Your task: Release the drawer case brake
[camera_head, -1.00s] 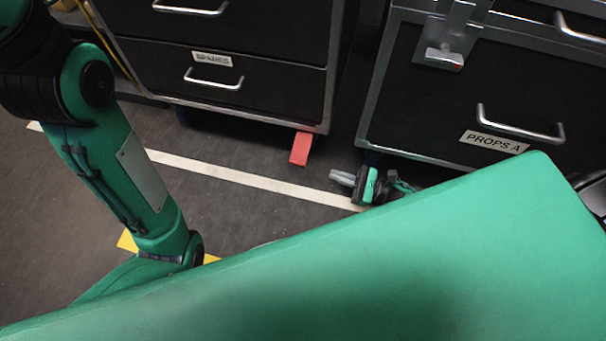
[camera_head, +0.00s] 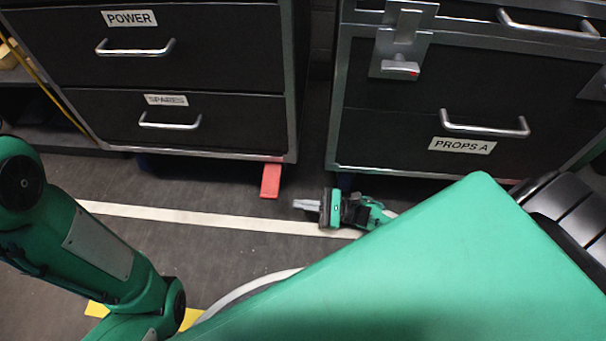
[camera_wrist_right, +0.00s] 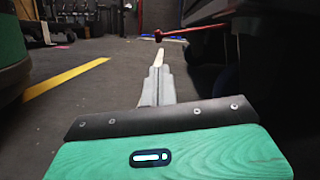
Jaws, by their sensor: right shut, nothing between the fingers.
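The brake pedal (camera_head: 271,180) is a flat red tab sticking out at the floor under the right front corner of the left drawer case (camera_head: 290,120). In the right wrist view a thin red bar (camera_wrist_right: 190,32), seen edge-on, juts left from the dark underside of a case, beyond the fingers. My right gripper (camera_head: 297,204) is low over the floor, shut and empty, its fingers pointing left. It is just right of the pedal and nearer to me, apparently apart from it. The fingertips (camera_wrist_right: 158,66) point towards the bar. My left gripper is out of view.
The left case has drawers labelled POWER (camera_head: 129,18) and SPARES (camera_head: 166,100). A white floor line (camera_head: 160,213) runs in front; floor there is clear.

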